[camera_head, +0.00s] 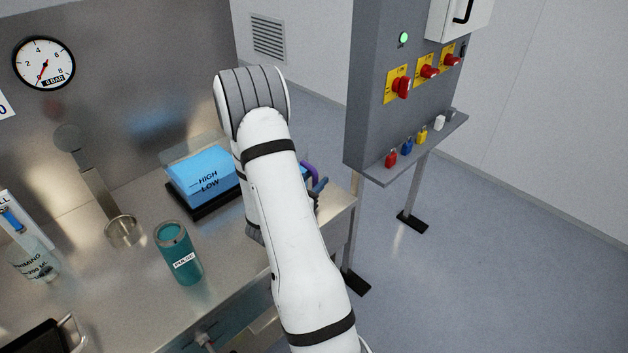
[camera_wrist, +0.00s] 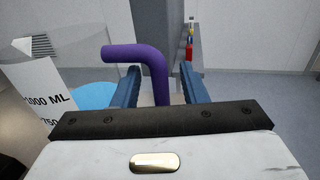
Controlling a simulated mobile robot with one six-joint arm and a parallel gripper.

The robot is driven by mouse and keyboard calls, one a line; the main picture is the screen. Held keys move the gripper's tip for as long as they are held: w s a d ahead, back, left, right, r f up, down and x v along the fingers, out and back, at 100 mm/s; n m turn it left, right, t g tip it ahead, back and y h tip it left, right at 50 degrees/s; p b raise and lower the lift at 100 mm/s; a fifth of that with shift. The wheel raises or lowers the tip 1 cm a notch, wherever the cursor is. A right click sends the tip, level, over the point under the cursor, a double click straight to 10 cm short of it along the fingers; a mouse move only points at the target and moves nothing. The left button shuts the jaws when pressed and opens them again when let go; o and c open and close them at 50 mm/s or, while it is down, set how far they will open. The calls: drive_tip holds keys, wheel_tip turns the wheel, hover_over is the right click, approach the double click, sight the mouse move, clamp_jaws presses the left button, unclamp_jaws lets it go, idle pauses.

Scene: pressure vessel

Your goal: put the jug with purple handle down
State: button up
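The jug (camera_wrist: 42,95) is clear, with a white label reading 1000 ML, at the left of the wrist view. Something light blue shows through or beside its lower part. Its purple handle (camera_wrist: 155,77) bends down between the two blue fingers of my gripper (camera_wrist: 160,86). Gaps show on both sides of the handle, so the fingers look open around it. In the head view the purple handle (camera_head: 311,170) and fingertips (camera_head: 320,187) peek out right of my arm. The jug's body is mostly hidden there, and its base contact cannot be seen.
On the steel bench (camera_head: 130,310) stand a blue HIGH/LOW block (camera_head: 205,181) on a black base, a teal tumbler (camera_head: 178,254), a metal cup (camera_head: 122,232) and a clear container (camera_head: 36,260). A grey panel post (camera_head: 372,100) with a lock shelf (camera_head: 425,151) stands right.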

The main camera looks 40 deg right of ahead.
drive_tip(key=b+v, duration=0.2)
drive_tip(key=v, duration=0.8)
drive_tip(key=s+a+r+m+g+y, duration=0.2)
drive_tip(key=s+r+m+g+y, duration=0.15)
drive_tip(key=s+m, duration=0.25)
drive_tip(key=s+a+r+m+g+y, duration=0.2)
drive_tip(key=s+r+m+g+y, duration=0.1)
drive_tip(key=s+m+g, duration=0.3)
drive_tip(key=s+a+r+m+t+y, duration=0.1)
drive_tip(key=a+r+m+t+y, duration=0.2)
drive_tip(key=a, duration=0.5)
drive_tip(key=s+a+r+m+t+y, duration=0.2)
drive_tip(key=a+r+m+t+y, duration=0.1)
drive_tip(key=a+m+y, duration=0.3)
drive_tip(key=a+t+y, duration=0.1)
drive_tip(key=a+y, duration=0.1)
drive_tip(key=a, duration=0.1)
drive_tip(key=shift+a+r, duration=0.25)
drive_tip(key=shift+r, duration=0.05)
